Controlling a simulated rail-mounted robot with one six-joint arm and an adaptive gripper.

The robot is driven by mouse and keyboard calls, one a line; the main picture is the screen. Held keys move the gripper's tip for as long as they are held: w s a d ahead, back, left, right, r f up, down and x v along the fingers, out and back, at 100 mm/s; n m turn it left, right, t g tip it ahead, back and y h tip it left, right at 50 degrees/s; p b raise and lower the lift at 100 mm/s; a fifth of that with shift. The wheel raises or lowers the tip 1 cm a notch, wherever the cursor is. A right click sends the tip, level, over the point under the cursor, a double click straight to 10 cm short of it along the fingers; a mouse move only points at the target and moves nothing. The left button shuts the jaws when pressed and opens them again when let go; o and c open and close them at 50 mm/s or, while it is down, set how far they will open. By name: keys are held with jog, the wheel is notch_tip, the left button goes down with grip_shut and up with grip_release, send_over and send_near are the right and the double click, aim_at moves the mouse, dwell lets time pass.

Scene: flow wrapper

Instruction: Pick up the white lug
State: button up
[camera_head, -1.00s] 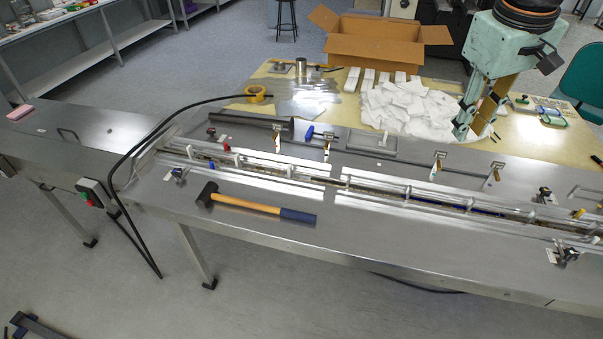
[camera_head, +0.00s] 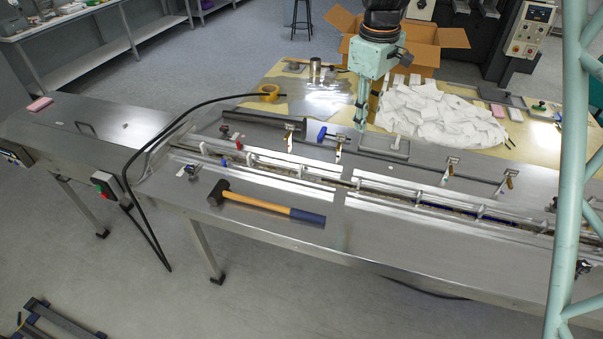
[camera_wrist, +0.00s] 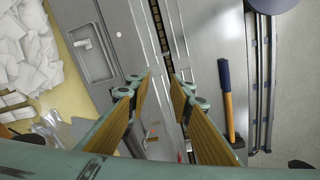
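A small white piece (camera_head: 396,142), likely the white lug, lies in a shallow grey tray (camera_head: 372,143) on the steel deck. In the wrist view it shows in the tray (camera_wrist: 101,66) at upper left as a small pale piece (camera_wrist: 82,43). My gripper (camera_head: 360,126) points down just left of the tray, apart from it. In the wrist view my gripper (camera_wrist: 161,78) has its fingers spread, with nothing between them. Other whitish upright pieces (camera_head: 356,182) stand along the conveyor channel.
A hammer (camera_head: 265,205) lies on the front deck. A dark cylinder (camera_head: 265,122) and a blue-handled clamp (camera_head: 338,143) are left of the tray. A heap of white packets (camera_head: 435,112) and a cardboard box (camera_head: 425,45) are behind. The front deck right of the hammer is clear.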

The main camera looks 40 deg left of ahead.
jog(key=s+a+f+n, duration=0.2)
jog(key=a+f, duration=0.3)
jog(key=a, duration=0.4)
jog(key=s+a+f+n+g, duration=0.1)
jog(key=s+a+f, duration=0.3)
jog(key=a, duration=0.5)
jog(key=shift+a+f+n, duration=0.15)
jog(key=shift+f+n, duration=0.35)
jog(key=shift+n, duration=0.4)
jog(key=shift+f, duration=0.15)
send_over(301, 166)
jog(key=shift+a+f, duration=0.2)
jog(key=shift+f, duration=3.95)
jog(key=shift+d+f+b, duration=0.15)
jog(key=shift+f+b, duration=0.25)
jog(key=shift+f, duration=2.2)
jog(key=c, duration=0.5)
